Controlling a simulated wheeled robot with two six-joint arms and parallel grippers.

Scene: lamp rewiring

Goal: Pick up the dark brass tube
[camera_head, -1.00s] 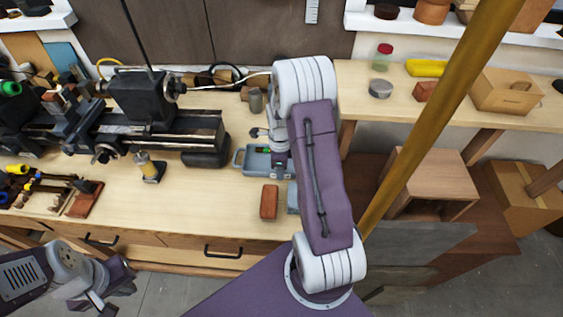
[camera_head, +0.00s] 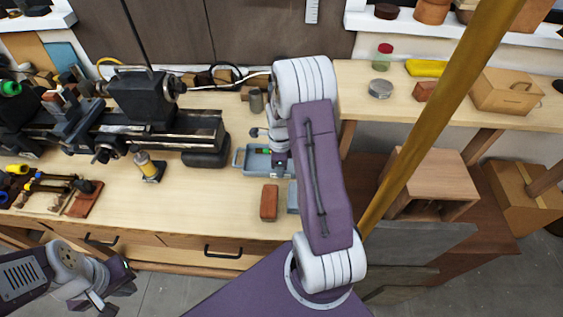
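I cannot make out a dark brass tube for certain. A blue-grey tray (camera_head: 240,160) on the bench holds small parts with green and red on them; my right arm hides its right part. My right gripper (camera_head: 279,158) points down over the tray, mostly hidden behind its own arm, so its fingers cannot be read. My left gripper (camera_head: 112,293) is at the lower left, low in front of the bench, away from the tray. I see nothing held in it, and its finger gap is unclear.
A long brass-coloured pole (camera_head: 440,120) slants across the right side, close to the camera. A dark lathe (camera_head: 145,100) fills the bench's left. A brown-red block (camera_head: 269,202) lies in front of the tray. An oiler bottle (camera_head: 147,165) stands left; bench between is clear.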

